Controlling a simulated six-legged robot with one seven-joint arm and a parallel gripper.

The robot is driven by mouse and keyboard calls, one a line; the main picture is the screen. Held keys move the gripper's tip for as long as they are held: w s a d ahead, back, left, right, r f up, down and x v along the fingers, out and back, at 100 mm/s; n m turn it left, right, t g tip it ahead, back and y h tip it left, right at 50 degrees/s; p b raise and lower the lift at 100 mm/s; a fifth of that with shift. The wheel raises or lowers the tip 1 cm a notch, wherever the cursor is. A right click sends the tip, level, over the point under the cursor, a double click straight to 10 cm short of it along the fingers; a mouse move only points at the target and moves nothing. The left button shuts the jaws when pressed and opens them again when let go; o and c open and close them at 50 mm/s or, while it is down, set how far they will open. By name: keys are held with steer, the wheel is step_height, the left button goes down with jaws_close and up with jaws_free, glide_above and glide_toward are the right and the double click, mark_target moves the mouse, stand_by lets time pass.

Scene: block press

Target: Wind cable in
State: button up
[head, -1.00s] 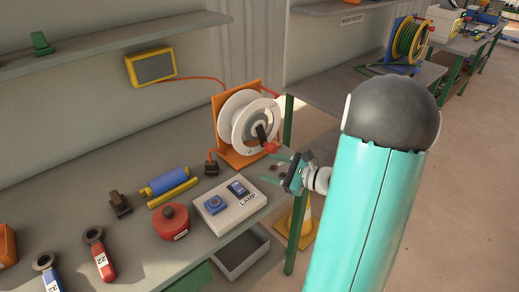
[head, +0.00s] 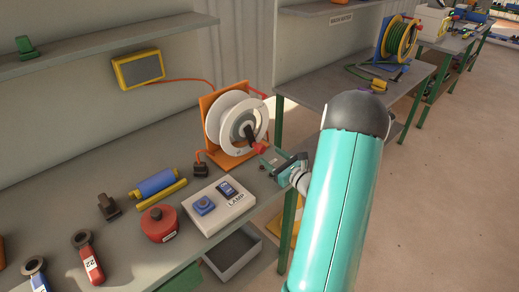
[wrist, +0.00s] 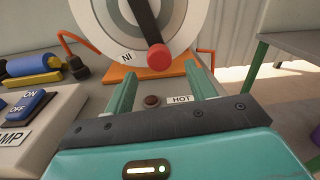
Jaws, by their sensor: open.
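The cable reel (head: 232,122) is a white drum upright in an orange stand (head: 207,103) on the bench. Its dark crank ends in a red knob (head: 258,148), which points toward my gripper. In the wrist view the crank (wrist: 146,22) hangs down and the knob (wrist: 159,57) shows between the fingertips, with no contact evident. My gripper (head: 266,163) is open and empty, just right of and below the knob. An orange cable (head: 195,80) runs from the yellow lamp (head: 138,69) to behind the reel. A black plug (head: 200,169) sits at the stand's left foot.
The white LAMP switch box (head: 218,205) stands close in front of the reel. A red round canister (head: 158,223), a blue roller (head: 155,183) and tools lie leftward. A "HOT" label and a dark button (wrist: 152,100) lie under my fingers. Another bench (head: 340,85) stands behind.

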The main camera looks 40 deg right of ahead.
mark_target(263, 151)
steer(key=w, duration=0.7)
steer(key=shift+c, duration=0.3)
jaws_close()
